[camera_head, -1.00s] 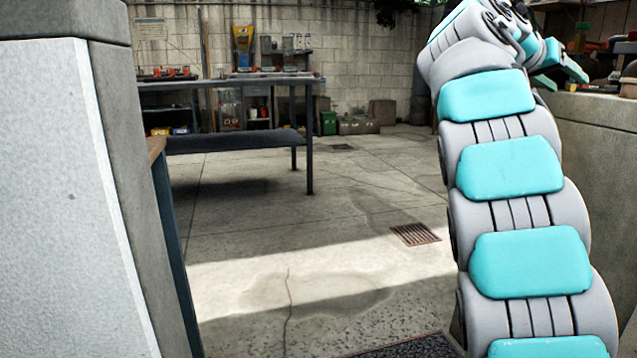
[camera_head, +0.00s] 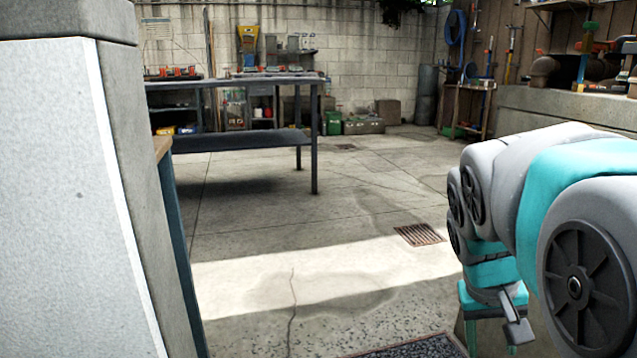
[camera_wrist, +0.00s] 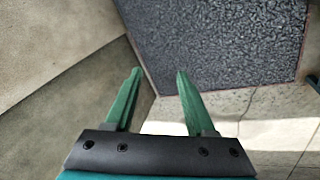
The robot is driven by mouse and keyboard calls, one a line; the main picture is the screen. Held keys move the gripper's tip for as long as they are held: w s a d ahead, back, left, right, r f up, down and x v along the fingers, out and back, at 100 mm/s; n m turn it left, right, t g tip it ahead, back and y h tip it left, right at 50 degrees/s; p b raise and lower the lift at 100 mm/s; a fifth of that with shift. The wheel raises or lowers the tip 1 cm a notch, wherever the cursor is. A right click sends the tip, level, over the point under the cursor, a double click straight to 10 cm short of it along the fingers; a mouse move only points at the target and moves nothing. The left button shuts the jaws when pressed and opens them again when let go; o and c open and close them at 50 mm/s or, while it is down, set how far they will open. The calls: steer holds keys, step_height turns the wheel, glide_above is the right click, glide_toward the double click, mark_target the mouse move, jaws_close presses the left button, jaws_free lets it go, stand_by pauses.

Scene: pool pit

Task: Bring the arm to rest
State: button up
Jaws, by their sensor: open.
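My gripper (camera_wrist: 158,76) shows in the wrist view with its two green fingers apart and nothing between them. Beyond the fingertips are a dark speckled mat (camera_wrist: 220,40) and the concrete floor. In the head view my arm is folded at the lower right, with its wrist end hanging down. The fingertips are hard to make out there.
A dark metal workbench (camera_head: 240,140) with tools on it stands at the back left. A pale pillar (camera_head: 70,200) fills the left side. A stone counter (camera_head: 570,112) runs along the right, near my arm. The middle floor (camera_head: 300,230) is clear, with a rusty drain grate (camera_head: 420,235).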

steer(key=s+a+f+n+g+y, duration=0.1)
steer(key=s+a+f+y, duration=0.1)
steer(key=s+a+f, duration=0.55)
steer(key=s+a+f+n+g+y, duration=0.1)
steer(key=s+a+f+g, duration=0.3)
steer(key=s, duration=0.6)
step_height(320, 180, up, 14)
steer(key=t+p, duration=0.2)
steer(key=p, duration=1.2)
steer(key=shift+d+r+p, duration=0.2)
steer(key=shift+d+p, duration=0.2)
steer(key=shift+d, duration=0.05)
